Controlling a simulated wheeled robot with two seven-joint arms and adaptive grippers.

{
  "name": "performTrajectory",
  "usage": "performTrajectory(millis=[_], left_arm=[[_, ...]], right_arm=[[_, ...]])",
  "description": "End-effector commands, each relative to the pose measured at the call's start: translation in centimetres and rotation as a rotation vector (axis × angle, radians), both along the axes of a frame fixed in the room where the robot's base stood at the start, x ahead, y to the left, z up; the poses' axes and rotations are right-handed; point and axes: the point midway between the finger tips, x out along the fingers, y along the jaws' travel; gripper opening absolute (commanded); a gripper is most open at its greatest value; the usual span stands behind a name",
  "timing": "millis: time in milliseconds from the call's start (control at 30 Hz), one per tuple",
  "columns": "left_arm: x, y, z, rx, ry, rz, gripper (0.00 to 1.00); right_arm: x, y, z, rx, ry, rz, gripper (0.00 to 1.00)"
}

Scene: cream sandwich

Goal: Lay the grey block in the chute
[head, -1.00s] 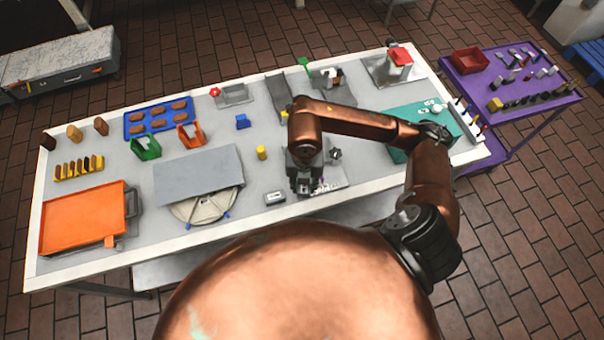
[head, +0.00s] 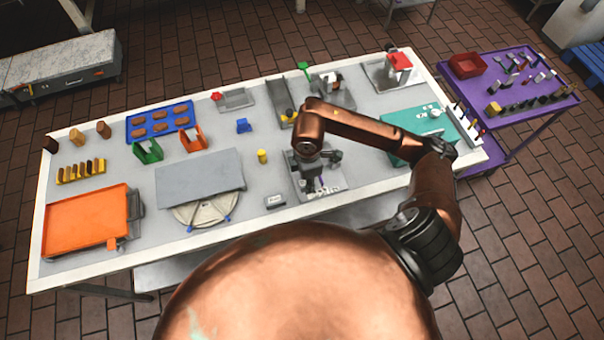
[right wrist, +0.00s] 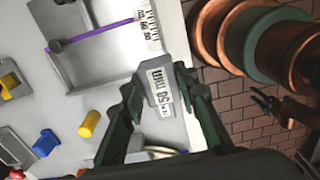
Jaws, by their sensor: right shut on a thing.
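My right gripper (right wrist: 162,80) is shut on the grey block (right wrist: 160,62) in the right wrist view. The block shows between the fingertips, with a white "50 mm" label in line with it. In the head view this gripper (head: 313,187) is over a shallow grey tray (head: 337,170) near the front edge; the block cannot be made out there. A sloped grey trough (head: 279,90) that looks like the chute stands at the back, beyond the gripper. My left gripper (right wrist: 268,103) seems to show small and dark at the right of the right wrist view, its jaws unclear.
A small labelled grey item (head: 275,201) lies left of the tray. A green mat (head: 405,147) lies right.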

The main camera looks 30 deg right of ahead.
Motion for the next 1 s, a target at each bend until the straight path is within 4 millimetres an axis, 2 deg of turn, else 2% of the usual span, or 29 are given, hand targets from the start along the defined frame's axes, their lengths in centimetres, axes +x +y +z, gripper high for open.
performTrajectory(millis=[133, 300, 400, 700, 900, 1000], left_arm=[[0.0, 0.0, 0.5, 0.0, 0.0, 0.0, 0.4], [0.0, 0.0, 0.7, 0.0, 0.0, 0.0, 0.4], [-0.1, 0.0, 0.8, 0.0, 0.001, 0.0, 0.4], [-0.1, 0.0, 1.0, 0.0, 0.001, 0.001, 0.4], [0.0, 0.0, 1.7, 0.0, 0.0, 0.001, 0.4], [-0.1, 0.0, 1.6, 0.0, 0.001, 0.001, 0.4]], right_arm=[[3.3, -1.3, -1.4, 0.0, 0.002, -0.003, 0.04], [5.6, -2.1, -4.7, 0.002, 0.004, -0.001, 0.04], [6.6, -2.4, -5.9, 0.001, 0.002, 0.001, 0.04], [7.8, -2.9, -7.8, 0.001, 0.002, 0.003, 0.04], [7.7, -2.8, -10.2, 0.001, 0.001, 0.003, 0.04], [7.8, -2.9, -10.5, 0.001, -0.001, 0.004, 0.04]])
